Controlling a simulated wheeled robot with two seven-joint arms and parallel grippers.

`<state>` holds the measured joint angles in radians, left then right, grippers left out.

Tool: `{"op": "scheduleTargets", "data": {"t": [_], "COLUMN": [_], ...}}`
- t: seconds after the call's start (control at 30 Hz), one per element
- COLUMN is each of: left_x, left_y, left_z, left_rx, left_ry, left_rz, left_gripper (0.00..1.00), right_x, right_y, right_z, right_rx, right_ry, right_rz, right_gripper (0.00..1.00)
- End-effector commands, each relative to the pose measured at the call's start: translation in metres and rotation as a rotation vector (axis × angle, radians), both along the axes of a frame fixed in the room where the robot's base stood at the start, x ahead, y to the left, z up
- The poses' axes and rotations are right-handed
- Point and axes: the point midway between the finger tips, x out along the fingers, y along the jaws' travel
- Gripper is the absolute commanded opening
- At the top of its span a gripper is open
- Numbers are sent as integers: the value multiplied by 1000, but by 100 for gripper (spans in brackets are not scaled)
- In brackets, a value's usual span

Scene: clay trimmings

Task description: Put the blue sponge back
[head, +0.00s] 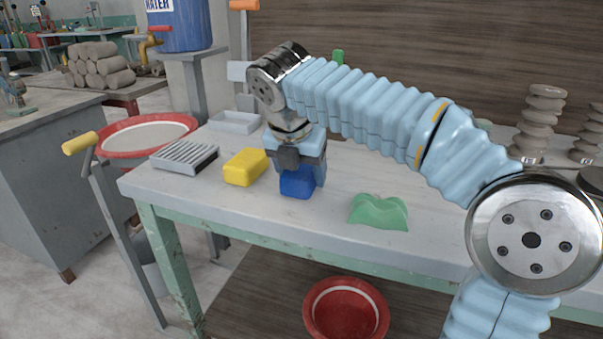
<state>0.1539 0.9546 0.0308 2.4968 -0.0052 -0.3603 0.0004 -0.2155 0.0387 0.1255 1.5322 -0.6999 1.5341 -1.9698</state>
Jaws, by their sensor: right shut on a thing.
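The blue sponge (297,183) is a small dark blue block on or just above the light grey bench top (330,222); I cannot tell if it touches the surface. My right gripper (298,168) points down and is shut on the blue sponge, covering its upper part. A yellow sponge (246,167) lies just left of it. A green wavy sponge (378,210) lies to the right, nearer the front edge. My left gripper is not in view.
A grey slatted rack (184,156) lies at the bench's left end, with a shallow grey tray (235,123) behind it. A red-rimmed basin (147,153) stands left of the bench. A red bowl (345,312) sits on the lower shelf. Stacked clay pieces (541,122) stand at the back right.

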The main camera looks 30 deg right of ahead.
Motion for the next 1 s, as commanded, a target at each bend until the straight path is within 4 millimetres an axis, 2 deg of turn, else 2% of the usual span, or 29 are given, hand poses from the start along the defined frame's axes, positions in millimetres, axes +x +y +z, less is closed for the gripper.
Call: {"op": "scheduleTargets", "data": {"t": [0.33, 0.37, 0.5, 0.53, 0.83, 1.0], "left_x": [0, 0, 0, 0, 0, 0], "left_y": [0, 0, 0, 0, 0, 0], "left_z": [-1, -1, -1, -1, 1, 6], "left_rx": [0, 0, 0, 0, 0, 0], "left_ry": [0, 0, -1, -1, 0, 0], "left_rz": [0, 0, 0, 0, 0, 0], "left_gripper": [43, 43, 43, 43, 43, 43], "right_x": [0, 0, 0, 0, 0, -5], "right_y": [0, 0, 0, 0, 0, 7], "right_z": [-3, -3, -3, -3, 0, 23], "right_rx": [0, 0, 0, 0, 1, 1], "right_ry": [0, 0, 0, 0, -1, -2], "right_rz": [0, 0, 0, 0, 0, 2], "right_gripper": [41, 67, 88, 91, 91, 91]}}
